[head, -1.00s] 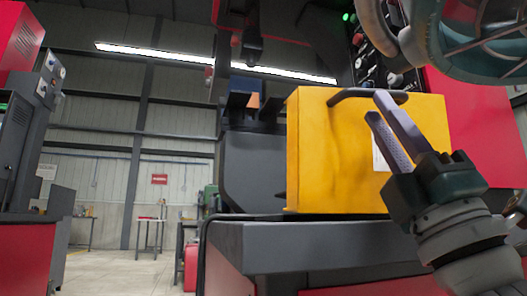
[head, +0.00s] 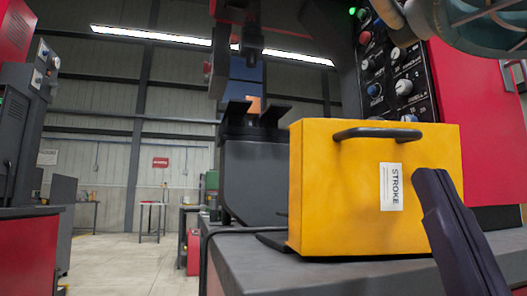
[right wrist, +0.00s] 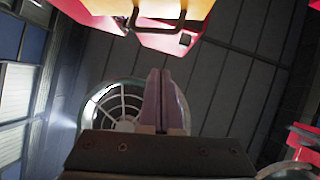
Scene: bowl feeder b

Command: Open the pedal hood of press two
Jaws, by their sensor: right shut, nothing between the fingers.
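A yellow box-shaped hood (head: 340,200) with a black bar handle (head: 378,133) and a white STROKE label stands on the dark grey machine bed in the head view. The handle also shows at the top of the right wrist view (right wrist: 156,27), beyond the fingertips. My right gripper (head: 432,178) is shut and empty, in front of the hood's right part and below the handle, apart from the handle. Its closed fingers also show in the right wrist view (right wrist: 160,78). My left gripper is not in view.
A control panel (head: 396,75) with knobs and a green light rises behind the hood. A dark press part (head: 255,175) stands left of it. Another red and grey machine (head: 25,240) is at the far left. Open floor (head: 125,265) lies between.

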